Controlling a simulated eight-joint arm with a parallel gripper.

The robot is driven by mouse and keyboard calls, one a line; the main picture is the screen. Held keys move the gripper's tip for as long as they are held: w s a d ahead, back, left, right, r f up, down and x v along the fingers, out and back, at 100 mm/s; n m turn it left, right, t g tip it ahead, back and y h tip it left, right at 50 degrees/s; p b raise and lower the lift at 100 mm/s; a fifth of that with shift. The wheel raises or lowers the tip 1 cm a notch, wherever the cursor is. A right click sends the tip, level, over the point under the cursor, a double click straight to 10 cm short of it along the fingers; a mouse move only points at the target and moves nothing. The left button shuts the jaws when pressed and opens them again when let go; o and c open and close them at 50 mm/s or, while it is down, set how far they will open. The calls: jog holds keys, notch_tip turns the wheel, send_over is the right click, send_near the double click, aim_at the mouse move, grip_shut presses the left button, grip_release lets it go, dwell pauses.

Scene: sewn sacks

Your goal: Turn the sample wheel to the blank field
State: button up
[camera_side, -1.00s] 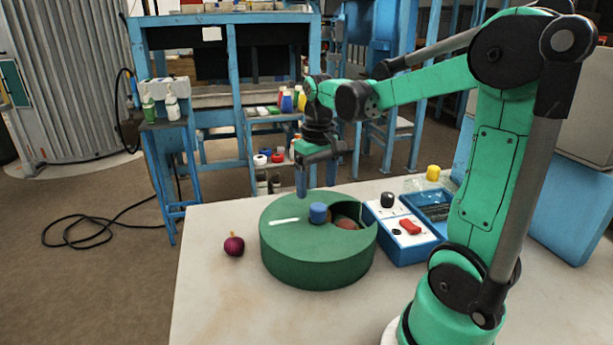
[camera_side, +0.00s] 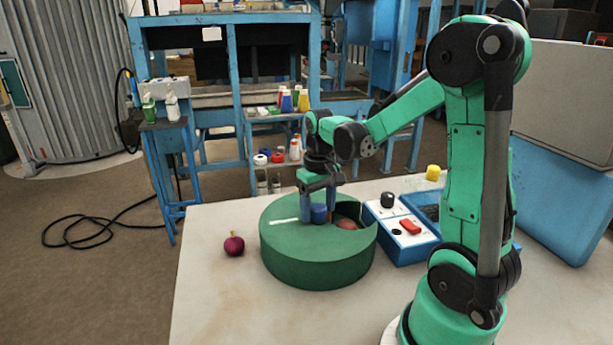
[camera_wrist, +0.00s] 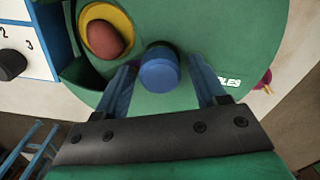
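The sample wheel (camera_side: 310,262) is a green round drum on the table. A blue knob (camera_side: 318,213) stands on its top and also shows in the wrist view (camera_wrist: 160,70). A cut-out in the top shows a reddish-brown rounded thing (camera_wrist: 104,38) in a yellow cup (camera_wrist: 127,26). White lettering ending in "LES" (camera_wrist: 230,83) is partly hidden by a finger. My gripper (camera_side: 318,208) is low over the wheel with one finger on each side of the knob. In the wrist view small gaps show between the fingers and the knob, so it is open.
A blue box with a white top (camera_side: 402,228), a black dial (camera_side: 387,199) and a red switch (camera_side: 411,226) stands right of the wheel. A blue tray (camera_side: 424,205) lies behind it. A red onion (camera_side: 234,244) lies left. The table's front left is clear.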

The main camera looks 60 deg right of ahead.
grip_shut()
